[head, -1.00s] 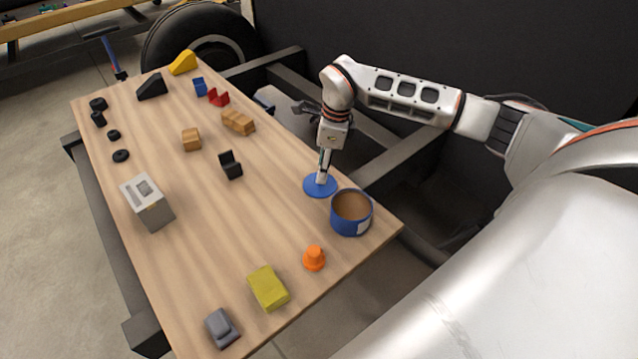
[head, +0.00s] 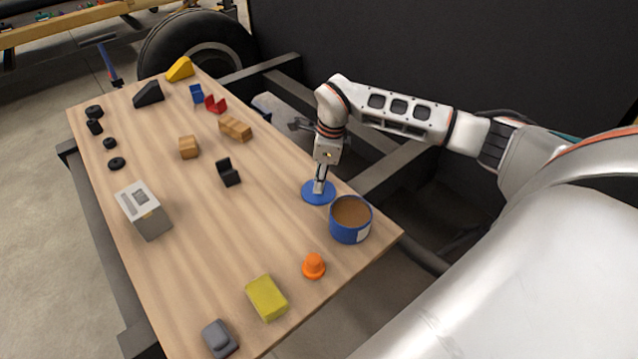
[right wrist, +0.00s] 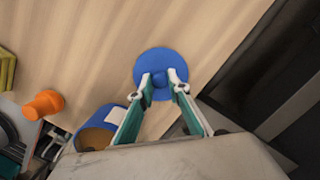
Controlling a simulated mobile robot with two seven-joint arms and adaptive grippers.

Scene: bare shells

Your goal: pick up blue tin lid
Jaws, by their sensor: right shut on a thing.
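The blue tin lid (head: 317,193) is a flat blue disc on the wooden table, near its right edge and just behind the blue tin. In the right wrist view the lid (right wrist: 160,61) has a round blue knob in its middle. My right gripper (head: 320,185) points down at the lid, and its fingers are shut on the knob. In the right wrist view the fingertips (right wrist: 161,82) lie on either side of the knob. I cannot tell a gap between lid and table. My left gripper is not in view.
The open blue tin (head: 350,220), brown inside, stands close in front of the lid. An orange knob-shaped piece (head: 313,266) and a yellow block (head: 267,297) lie nearer the front. A grey box (head: 144,210) stands at the left.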

